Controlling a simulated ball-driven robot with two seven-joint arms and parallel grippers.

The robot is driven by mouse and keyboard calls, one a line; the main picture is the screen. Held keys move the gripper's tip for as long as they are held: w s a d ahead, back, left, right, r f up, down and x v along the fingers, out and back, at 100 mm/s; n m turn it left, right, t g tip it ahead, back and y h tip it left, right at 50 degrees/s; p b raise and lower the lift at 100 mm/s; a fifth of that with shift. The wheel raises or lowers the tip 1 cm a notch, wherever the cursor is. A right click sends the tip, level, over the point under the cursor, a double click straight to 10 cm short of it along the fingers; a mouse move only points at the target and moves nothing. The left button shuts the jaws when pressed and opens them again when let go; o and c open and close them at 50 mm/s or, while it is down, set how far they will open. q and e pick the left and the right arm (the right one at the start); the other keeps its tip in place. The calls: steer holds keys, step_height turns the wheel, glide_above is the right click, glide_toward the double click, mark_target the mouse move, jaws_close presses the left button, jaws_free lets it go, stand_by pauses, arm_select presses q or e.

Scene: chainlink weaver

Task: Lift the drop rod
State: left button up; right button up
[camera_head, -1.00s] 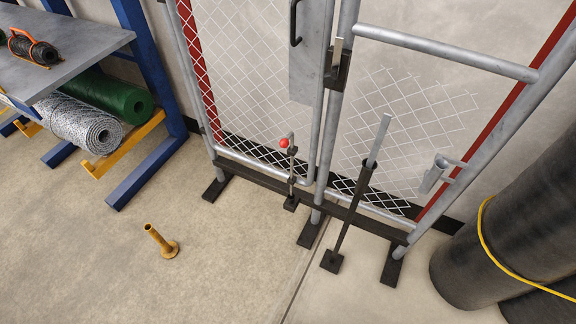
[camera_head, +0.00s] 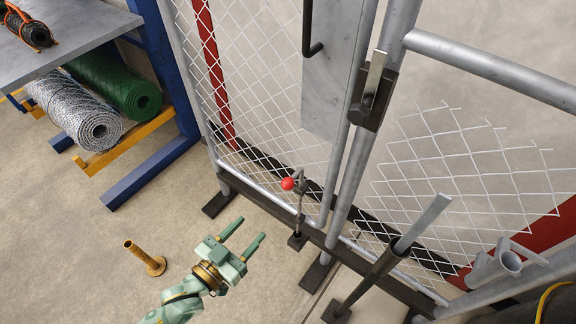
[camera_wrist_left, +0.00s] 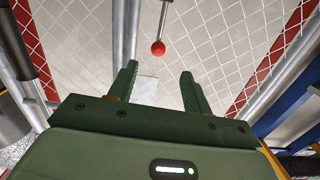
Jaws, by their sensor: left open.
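The drop rod (camera_head: 299,207) is a thin grey upright rod with a red ball (camera_head: 287,184) on its handle, mounted low on the mesh gate leaf. My left gripper (camera_head: 251,231) is open and empty, to the left of and below the red ball in the head view. Its fingers point up and right, apart from the rod. In the left wrist view the red ball (camera_wrist_left: 158,47) shows just beyond and between the two open fingertips (camera_wrist_left: 160,70), with the rod (camera_wrist_left: 163,17) running up from it. My right gripper is not in view.
The gate frame's dark bottom rail (camera_head: 265,205) and feet stand close to the rod. A rack with mesh rolls (camera_head: 88,115) is at left. A latch (camera_head: 373,93) sits higher on the gate.

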mark_target(283, 188)
arm_select(q)
steer(key=shift+t, duration=0.3)
steer(key=b+x, duration=0.1)
steer(key=x, duration=0.4)
steer(key=r+b+x, duration=0.1)
steer(key=b+x, duration=0.1)
steer(key=x, duration=0.3)
steer(key=b+x, duration=0.1)
steer(key=x, duration=0.4)
steer(key=shift+w+d+r+b, duration=0.15)
steer(key=shift+w+d+b, duration=0.15)
steer(key=shift+b, duration=0.1)
steer(key=shift+w+d, duration=0.2)
steer(key=shift+w, duration=0.05)
steer(key=shift+r, duration=0.1)
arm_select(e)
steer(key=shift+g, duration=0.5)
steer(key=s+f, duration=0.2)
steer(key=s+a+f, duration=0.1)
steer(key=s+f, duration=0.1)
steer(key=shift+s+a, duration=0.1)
